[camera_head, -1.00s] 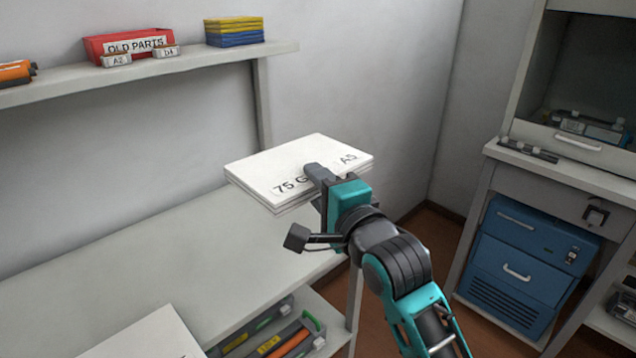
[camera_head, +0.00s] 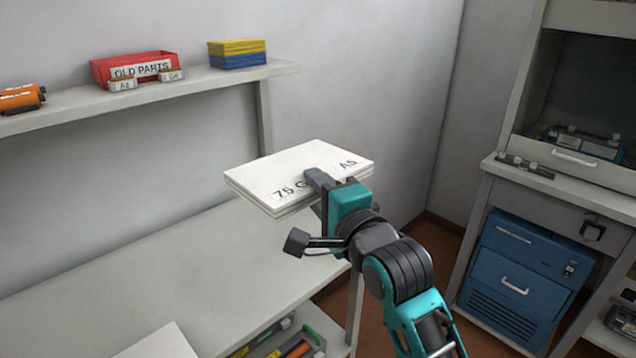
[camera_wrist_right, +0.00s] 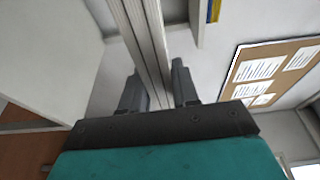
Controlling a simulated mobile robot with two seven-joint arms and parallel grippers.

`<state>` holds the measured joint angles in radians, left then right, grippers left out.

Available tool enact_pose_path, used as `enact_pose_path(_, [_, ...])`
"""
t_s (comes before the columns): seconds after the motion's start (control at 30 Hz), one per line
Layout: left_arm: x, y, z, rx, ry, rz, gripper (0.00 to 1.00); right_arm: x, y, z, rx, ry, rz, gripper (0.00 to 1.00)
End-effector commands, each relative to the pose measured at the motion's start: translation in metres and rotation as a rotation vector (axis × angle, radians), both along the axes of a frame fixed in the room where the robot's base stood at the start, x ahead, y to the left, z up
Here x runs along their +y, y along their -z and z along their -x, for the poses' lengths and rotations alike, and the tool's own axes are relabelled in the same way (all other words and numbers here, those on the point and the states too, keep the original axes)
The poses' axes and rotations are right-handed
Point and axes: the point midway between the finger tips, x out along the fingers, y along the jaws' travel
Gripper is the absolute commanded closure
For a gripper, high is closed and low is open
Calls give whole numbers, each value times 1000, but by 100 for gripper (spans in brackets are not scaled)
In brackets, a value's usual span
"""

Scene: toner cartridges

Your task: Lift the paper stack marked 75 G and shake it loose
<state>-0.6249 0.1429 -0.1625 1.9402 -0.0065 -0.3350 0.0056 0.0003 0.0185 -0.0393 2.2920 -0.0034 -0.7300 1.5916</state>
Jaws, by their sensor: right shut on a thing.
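The white paper stack marked 75 G (camera_head: 290,168) is held level in the air above the table. The letters A5 show at its right side. My right gripper (camera_head: 322,190) is shut on the stack's near edge, one finger on top and covering part of the print. In the right wrist view the stack (camera_wrist_right: 148,38) shows edge-on as layered sheets between the two fingers of my right gripper (camera_wrist_right: 158,88). My left gripper is not in view.
The long table (camera_head: 180,270) is bare below the stack. Another white stack (camera_head: 160,345) lies at its front edge. A wall shelf (camera_head: 190,83) holds a red bin (camera_head: 130,68) and blue and yellow boxes (camera_head: 237,54). A blue cabinet (camera_head: 525,265) stands at right.

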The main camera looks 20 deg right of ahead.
Motion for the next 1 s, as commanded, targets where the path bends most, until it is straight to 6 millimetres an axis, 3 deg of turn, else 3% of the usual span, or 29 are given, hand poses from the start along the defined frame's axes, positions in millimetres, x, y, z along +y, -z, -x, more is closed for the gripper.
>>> enact_pose_path(0.03, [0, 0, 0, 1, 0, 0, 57, 0, 11, 1, -6, -1, 3, 100])
enact_pose_path(0.07, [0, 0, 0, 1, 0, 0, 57, 0, 8, 1, -14, -1, 0, 100])
enact_pose_path(0.17, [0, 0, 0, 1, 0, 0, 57, 0, -38, 1, -40, 1, -6, 100])
enact_pose_path(0.23, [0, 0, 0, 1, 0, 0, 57, 0, -49, 1, -27, -1, -5, 100])
enact_pose_path(0.27, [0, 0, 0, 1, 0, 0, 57, 0, -44, 0, -17, -1, -3, 100])
enact_pose_path(0.37, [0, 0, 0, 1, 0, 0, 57, 0, 3, 1, 4, 0, 5, 100])
enact_pose_path(0.43, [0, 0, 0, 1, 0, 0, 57, 0, 10, 1, -12, -1, 2, 100])
enact_pose_path(0.47, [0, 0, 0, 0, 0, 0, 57, 0, 2, 0, -22, 0, -2, 100])
enact_pose_path(0.53, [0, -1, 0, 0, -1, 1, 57, 0, -34, 1, -40, 1, -6, 100])
enact_pose_path(0.6, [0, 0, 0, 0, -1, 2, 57, 0, -49, 1, -30, -1, -5, 100])
enact_pose_path(0.67, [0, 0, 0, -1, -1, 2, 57, 0, -36, 0, -10, -1, 0, 100])
enact_pose_path(0.7, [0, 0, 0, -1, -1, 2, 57, 0, -14, 1, 3, -1, 5, 100])
enact_pose_path(0.77, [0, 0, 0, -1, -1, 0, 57, 0, 8, 1, 1, 0, 5, 100])
enact_pose_path(1.0, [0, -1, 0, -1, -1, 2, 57, 0, 6, 0, -19, -1, -2, 100])
